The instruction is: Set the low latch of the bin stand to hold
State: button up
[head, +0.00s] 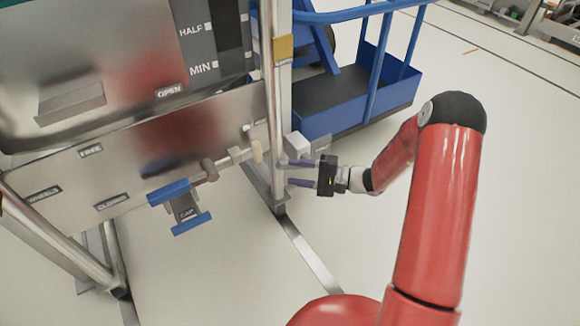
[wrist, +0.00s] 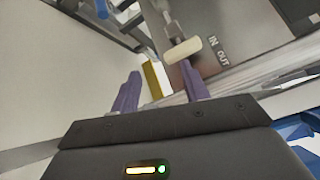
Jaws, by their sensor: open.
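A small pale block (head: 297,145) sits low on the bin stand's upright post (head: 281,115); I take it for the low latch. In the wrist view it shows as a white block with a yellow face (wrist: 152,80), between and beyond my fingertips. No hold marking is readable on it. My gripper (head: 287,172) is open, with its purple fingers pointing left at the post, just below the block. In the wrist view my gripper (wrist: 160,75) has nothing between its fingers, and I see no clear contact with the block.
A cream-tipped rod (head: 257,151) sticks out just left of the post; its tip (wrist: 183,50) lies beside IN and OUT labels. A yellow block (head: 283,48) sits higher on the post. A blue cart (head: 345,105) stands behind.

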aim_at(287, 168)
jog(key=w+d+f+m+t+h+p, duration=0.1)
jog(key=w+d+f+m+t, duration=0.1)
jog(key=w+f+m+t, duration=0.25)
jog(key=w+d+f+m+t, duration=0.1)
jog(key=f+m+t, duration=0.2)
jog(key=f+t, duration=0.3)
jog(key=shift+g, duration=0.55)
jog(key=x, duration=0.7)
jog(key=shift+a+f, duration=0.1)
jog(key=shift+f, duration=0.1)
jog(key=shift+c, duration=0.4)
grip_shut()
